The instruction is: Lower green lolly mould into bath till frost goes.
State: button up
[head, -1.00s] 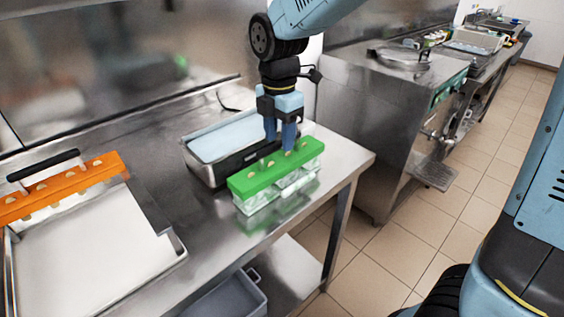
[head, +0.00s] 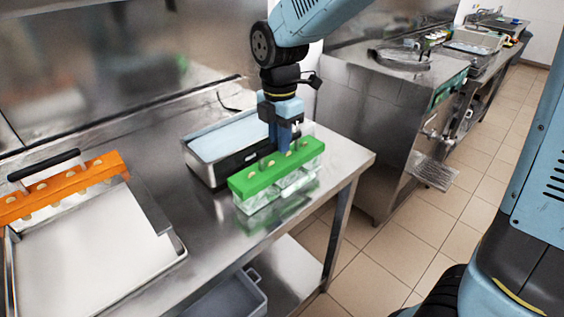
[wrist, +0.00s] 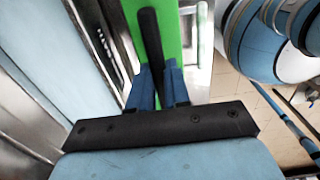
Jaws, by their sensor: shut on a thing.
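The green lolly mould (head: 250,183) stands upright on the steel bench, in front of the bath. Its pale, clear-looking cups show below the green top, and small stick ends show along the top. The bath (head: 204,177) is a steel tub of pale blue liquid just behind the mould. My gripper (head: 281,148) is over the middle of the mould, with its blue fingers shut on the mould's black handle. In the wrist view the handle (wrist: 150,35) runs up between the fingers (wrist: 158,88) above the green top.
An orange mould (head: 72,183) with a black handle lies across the back of a shallow steel tray (head: 180,250) at left. The bench's right edge (head: 366,158) is close to the green mould. A grey bin (head: 235,298) sits on the lower shelf.

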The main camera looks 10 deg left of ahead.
grip_shut()
notch_tip(320, 180, up, 14)
jog(key=shift+f, duration=0.2)
dwell(1.5)
jog(key=shift+w, duration=0.1)
jog(key=w+a, duration=1)
jog(key=a, duration=0.2)
jog(key=shift+w+a+f, duration=0.3)
jog(key=shift+w+a, duration=0.05)
dwell(1.4)
jog(key=shift+f, duration=0.25)
dwell(1.2)
